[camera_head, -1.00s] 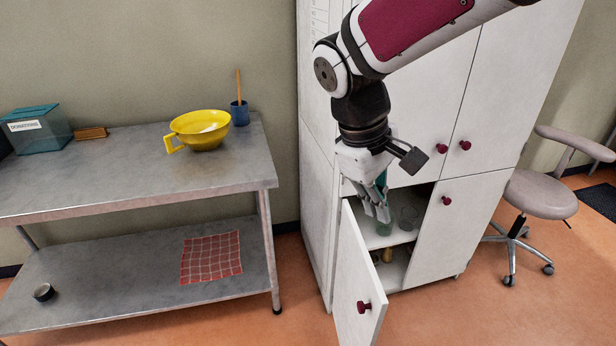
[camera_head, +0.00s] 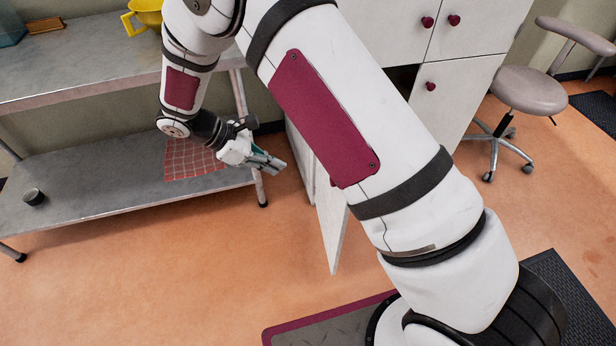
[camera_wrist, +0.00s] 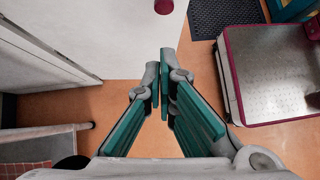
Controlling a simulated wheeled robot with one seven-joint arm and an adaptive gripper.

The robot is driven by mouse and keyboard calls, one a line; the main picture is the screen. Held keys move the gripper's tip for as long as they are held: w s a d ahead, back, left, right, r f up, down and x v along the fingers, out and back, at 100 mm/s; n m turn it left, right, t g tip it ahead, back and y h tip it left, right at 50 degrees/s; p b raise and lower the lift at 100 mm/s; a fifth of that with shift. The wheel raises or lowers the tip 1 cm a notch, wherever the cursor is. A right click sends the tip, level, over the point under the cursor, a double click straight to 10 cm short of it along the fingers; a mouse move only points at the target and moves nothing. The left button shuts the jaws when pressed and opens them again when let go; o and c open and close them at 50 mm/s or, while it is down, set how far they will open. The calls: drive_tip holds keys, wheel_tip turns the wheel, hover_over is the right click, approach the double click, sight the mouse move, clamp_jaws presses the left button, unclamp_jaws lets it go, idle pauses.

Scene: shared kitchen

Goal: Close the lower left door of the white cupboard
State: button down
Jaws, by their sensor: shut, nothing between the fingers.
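The lower left door (camera_head: 331,225) of the white cupboard (camera_head: 478,80) stands open, swung out towards me. My arm hides much of it and most of the opening in the head view. In the wrist view the door's white outer face (camera_wrist: 125,38) lies beyond the fingers, with its dark red knob (camera_wrist: 163,6) at the top edge. My gripper (camera_head: 278,163) is shut and empty, left of the door and apart from it, by the bench's right end. The fingertips (camera_wrist: 160,85) also show close together in the wrist view.
A metal bench (camera_head: 110,185) with a red checked cloth (camera_head: 190,160) and a dark tin (camera_head: 33,197) on its lower shelf stands left. A grey chair (camera_head: 530,90) stands right. Orange floor (camera_head: 190,270) is clear in front.

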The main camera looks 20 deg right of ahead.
drive_tip(key=d+r+x, duration=0.1)
drive_tip(key=d+x, duration=0.1)
drive_tip(key=x, duration=1)
drive_tip(key=shift+s+d, duration=0.2)
drive_tip(key=shift+d+r, duration=0.1)
drive_tip(key=shift+r, duration=0.05)
